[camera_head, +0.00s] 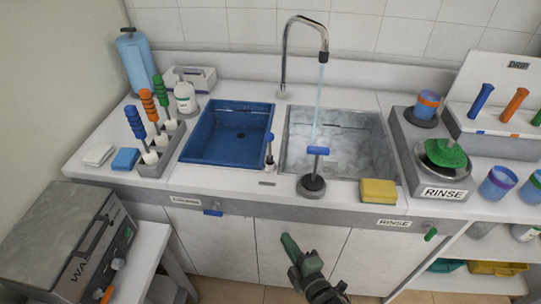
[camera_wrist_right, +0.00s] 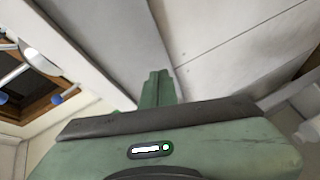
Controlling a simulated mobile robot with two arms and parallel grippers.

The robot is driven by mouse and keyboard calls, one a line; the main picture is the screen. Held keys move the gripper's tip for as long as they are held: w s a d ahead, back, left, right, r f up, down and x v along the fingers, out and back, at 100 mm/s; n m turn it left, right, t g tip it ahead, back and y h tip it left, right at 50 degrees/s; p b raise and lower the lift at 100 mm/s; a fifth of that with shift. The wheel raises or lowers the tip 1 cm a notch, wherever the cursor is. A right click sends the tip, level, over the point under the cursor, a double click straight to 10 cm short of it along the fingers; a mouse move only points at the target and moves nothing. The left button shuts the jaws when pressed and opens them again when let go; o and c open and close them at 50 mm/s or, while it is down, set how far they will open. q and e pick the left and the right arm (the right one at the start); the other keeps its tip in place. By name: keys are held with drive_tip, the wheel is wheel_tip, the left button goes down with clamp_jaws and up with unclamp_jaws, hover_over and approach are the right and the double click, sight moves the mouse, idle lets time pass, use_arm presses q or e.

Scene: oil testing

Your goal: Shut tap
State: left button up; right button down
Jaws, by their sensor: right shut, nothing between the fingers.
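The curved chrome tap (camera_head: 285,55) stands behind the two sinks, and a stream of water (camera_head: 319,100) falls from its spout into the right, grey basin (camera_head: 352,135). A blue-topped handle (camera_head: 317,151) on a dark round base stands at the front of that basin. A blue lever (camera_head: 213,212) and a green lever (camera_head: 430,235) sit on the counter's front face. My green right gripper (camera_head: 290,245) is shut and empty in front of the cabinet doors, below the counter edge and apart from all of these. Its closed fingers (camera_wrist_right: 155,88) show in the right wrist view. My left gripper is not in view.
A yellow sponge (camera_head: 378,191) lies at the counter's front edge. The blue basin (camera_head: 215,135) is left of the grey one. A bench device (camera_head: 65,245) stands at lower left. The space before the cabinet doors is clear.

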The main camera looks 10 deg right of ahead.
wheel_tip(320, 180, up, 19)
drive_tip(key=w+a+n+t+y, duration=0.1)
drive_tip(key=a+n+t+y, duration=0.1)
drive_tip(key=n+t, duration=0.35)
drive_tip(key=p, duration=0.4)
approach(268, 141)
drive_tip(key=w+a+r, duration=0.2)
drive_tip(key=w+a, duration=0.1)
drive_tip(key=w, duration=0.2)
drive_tip(key=shift+w+d+n+g, duration=0.35)
drive_tip(key=shift+w+g, duration=0.1)
drive_tip(key=shift+r, duration=0.1)
drive_tip(key=shift+w+d+r+g+p, duration=0.2)
drive_tip(key=shift+w+r+g+p, duration=0.15)
drive_tip(key=shift+w+p, duration=0.35)
drive_tip(key=shift+s, duration=0.1)
